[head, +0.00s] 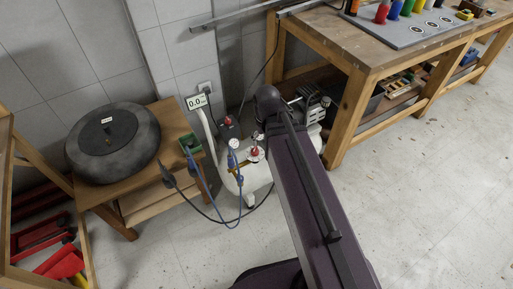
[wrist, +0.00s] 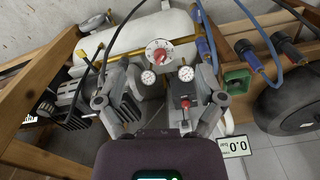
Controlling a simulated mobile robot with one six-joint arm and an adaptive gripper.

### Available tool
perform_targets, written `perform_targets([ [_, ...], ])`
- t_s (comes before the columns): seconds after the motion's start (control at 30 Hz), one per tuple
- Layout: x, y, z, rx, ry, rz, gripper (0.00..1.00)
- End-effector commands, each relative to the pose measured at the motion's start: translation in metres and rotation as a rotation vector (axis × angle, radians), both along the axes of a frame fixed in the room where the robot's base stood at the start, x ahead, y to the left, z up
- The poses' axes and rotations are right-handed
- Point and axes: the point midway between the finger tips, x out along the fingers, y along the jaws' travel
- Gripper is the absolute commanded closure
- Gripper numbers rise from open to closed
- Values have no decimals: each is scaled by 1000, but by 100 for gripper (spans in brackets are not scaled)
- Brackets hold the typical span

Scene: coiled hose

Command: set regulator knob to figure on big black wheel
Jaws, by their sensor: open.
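The regulator knob (wrist: 159,50) is red on a round white dial, on the brass pipe of the white compressor tank (wrist: 150,30); its setting is too small to read. A red knob (head: 254,152) also shows on the tank in the head view. The big black wheel (head: 82,158) lies flat on a small wooden table at left; its pale label (head: 107,120) is too small to read. The wheel also shows in the wrist view (wrist: 285,103). My gripper (wrist: 160,101) is open and empty, its fingers apart, with the knob beyond them.
Two white gauges (wrist: 148,77) sit below the knob. A red-topped switch (wrist: 185,103) stands between my fingers in the picture. A display reads 0.0 (head: 196,102). Blue hoses (head: 201,183) hang by the small table (head: 165,125). A workbench (head: 345,60) stands right; floor is clear in front.

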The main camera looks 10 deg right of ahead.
Motion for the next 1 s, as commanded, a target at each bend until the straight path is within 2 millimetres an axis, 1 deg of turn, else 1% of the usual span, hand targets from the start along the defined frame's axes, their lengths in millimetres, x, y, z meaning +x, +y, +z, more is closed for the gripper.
perform_targets([
  [0.03,10,3,-8,0,0,39,11],
  [0.17,32,3,-22,0,0,175,11],
  [0.5,107,4,-65,-1,-1,661,11],
  [0.6,124,5,-75,-1,-1,789,11],
  [0.7,138,5,-82,0,-1,889,11],
  [0.8,146,5,-86,0,-1,959,11],
  [1.0,151,6,-87,0,-1,1011,11],
])
